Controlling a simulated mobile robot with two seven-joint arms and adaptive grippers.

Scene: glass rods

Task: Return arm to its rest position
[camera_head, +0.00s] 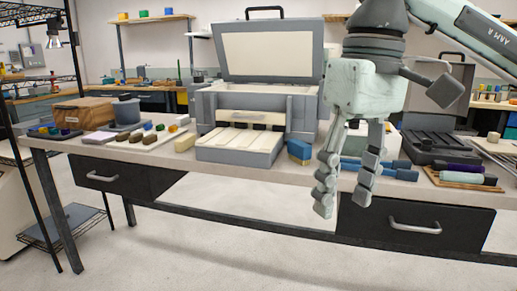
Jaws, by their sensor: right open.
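My right arm (478,32), with "ARM R" lettered on it, reaches in from the top right. My right gripper (343,198) points down in front of the table's front edge. Its fingers are spread apart and nothing shows between them. Behind it stands an open grey case (273,108) with its lid up and a pale slotted tray (240,155) at its front. The gripper hides part of the table behind it. My left gripper is not in view.
The table (258,177) holds a brown box (84,113) at left, a blue and yellow block (299,151), blue-handled tools (394,171), and a dark open case (439,137) at right. Drawers (415,226) hang below. The floor in front (200,258) is clear.

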